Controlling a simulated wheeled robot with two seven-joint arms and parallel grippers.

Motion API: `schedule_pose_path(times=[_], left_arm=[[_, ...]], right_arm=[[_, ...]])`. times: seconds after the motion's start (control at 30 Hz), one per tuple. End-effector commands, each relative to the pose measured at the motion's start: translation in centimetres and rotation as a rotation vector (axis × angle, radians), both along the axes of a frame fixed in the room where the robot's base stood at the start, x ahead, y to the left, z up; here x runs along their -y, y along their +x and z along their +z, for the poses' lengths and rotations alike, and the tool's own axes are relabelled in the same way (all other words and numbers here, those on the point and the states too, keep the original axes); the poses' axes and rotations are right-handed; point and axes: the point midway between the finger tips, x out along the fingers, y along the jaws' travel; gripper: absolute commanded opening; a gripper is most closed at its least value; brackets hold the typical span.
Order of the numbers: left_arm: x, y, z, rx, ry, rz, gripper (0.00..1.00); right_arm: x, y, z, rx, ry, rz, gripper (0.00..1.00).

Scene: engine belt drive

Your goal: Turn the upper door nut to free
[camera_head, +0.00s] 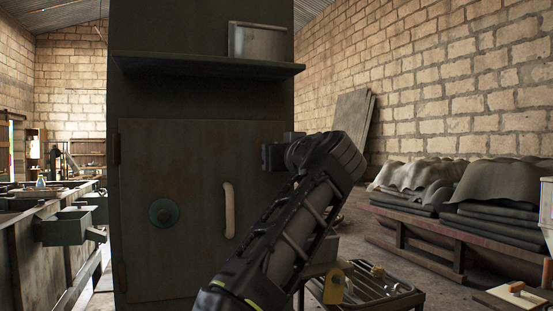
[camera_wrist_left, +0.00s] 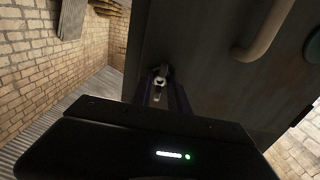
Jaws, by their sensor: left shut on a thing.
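The dark metal door (camera_head: 190,190) has a pale curved handle (camera_head: 229,210) and a round green disc (camera_head: 163,212). My left gripper (camera_head: 272,155) is at the door's upper right edge, above and to the right of the handle. In the left wrist view, my left gripper (camera_wrist_left: 160,95) is shut on the upper door nut (camera_wrist_left: 160,79), a small grey metal piece at the edge of the door. The handle also shows in this view (camera_wrist_left: 265,35). In the head view the nut is hidden by the gripper. My right gripper is out of view.
A shelf (camera_head: 205,66) juts out above the door, with a grey metal box (camera_head: 257,41) on it. A low tool tray (camera_head: 375,289) stands at lower right. Covered stacks (camera_head: 490,190) lie along the brick wall. A long bench (camera_head: 38,250) runs at left.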

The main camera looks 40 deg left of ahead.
Motion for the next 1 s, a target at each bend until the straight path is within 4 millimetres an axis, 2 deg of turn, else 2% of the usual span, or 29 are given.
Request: schedule_pose_path(times=[0.4,0.43,0.67,1.0], left_arm=[[0.02,0.03,-0.03,0.007,-0.006,-0.001,0.0],[0.02,0.02,-0.03,0.007,-0.006,-0.001,0.24],[0.01,0.02,-0.01,0.007,-0.005,0.0,0.43],[0.33,-0.17,-0.06,0.007,-0.005,-0.001,0.43]], right_arm=[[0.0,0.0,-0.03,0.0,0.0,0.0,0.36],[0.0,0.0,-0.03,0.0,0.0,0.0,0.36],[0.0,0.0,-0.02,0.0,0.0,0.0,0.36],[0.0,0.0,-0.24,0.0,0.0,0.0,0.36]])
